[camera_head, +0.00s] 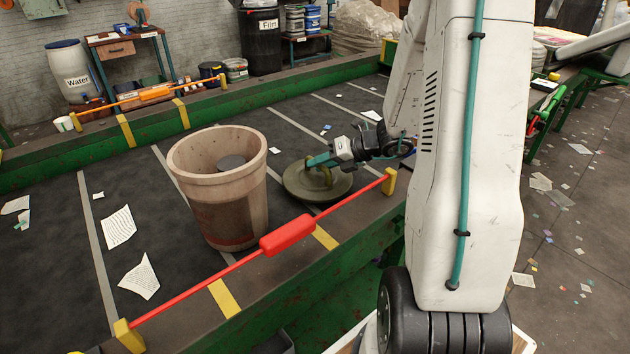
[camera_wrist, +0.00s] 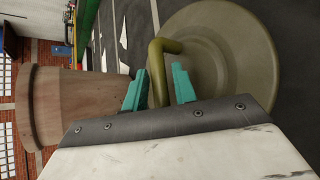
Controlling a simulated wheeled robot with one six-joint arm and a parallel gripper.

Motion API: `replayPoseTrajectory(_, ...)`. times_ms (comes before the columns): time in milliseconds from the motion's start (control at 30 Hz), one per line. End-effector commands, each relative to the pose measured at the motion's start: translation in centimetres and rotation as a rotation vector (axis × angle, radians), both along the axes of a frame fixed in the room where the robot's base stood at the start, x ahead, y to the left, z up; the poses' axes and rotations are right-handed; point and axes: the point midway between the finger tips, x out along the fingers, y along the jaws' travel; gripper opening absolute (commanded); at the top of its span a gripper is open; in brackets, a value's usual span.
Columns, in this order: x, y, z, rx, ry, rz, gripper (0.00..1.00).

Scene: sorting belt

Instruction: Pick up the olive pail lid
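The olive pail lid (camera_head: 336,187) lies flat on the dark belt to the right of the pail, its loop handle upward. It fills the upper right of the wrist view (camera_wrist: 245,55). My gripper (camera_head: 318,161) is at the handle, coming from the right. In the wrist view, my gripper's teal fingers (camera_wrist: 160,84) stand apart on either side of the handle (camera_wrist: 157,65). A gap shows between the handle and the right finger; the left finger is very near the handle, and I cannot tell if they touch.
The tan pail (camera_head: 227,205) stands upright just left of the lid; a dark round thing (camera_head: 231,162) shows inside. A red pull cord (camera_head: 287,235) runs along the belt's near edge. Paper scraps (camera_head: 119,227) lie on the belt. The belt behind the lid is mostly clear.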

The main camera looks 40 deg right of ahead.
Motion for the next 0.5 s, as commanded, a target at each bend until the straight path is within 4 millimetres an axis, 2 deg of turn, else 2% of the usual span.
replayPoseTrajectory(333, 0.71, 0.63, -0.57, -0.001, 0.000, 0.001, 0.27)
replayPoseTrajectory(367, 0.71, 0.64, -0.57, -0.001, 0.000, 0.001, 0.22)
replayPoseTrajectory(433, 0.72, 0.65, -0.56, -0.001, 0.000, 0.001, 0.02)
replayPoseTrajectory(500, 0.72, 0.65, -0.56, -0.001, 0.000, 0.002, 0.00)
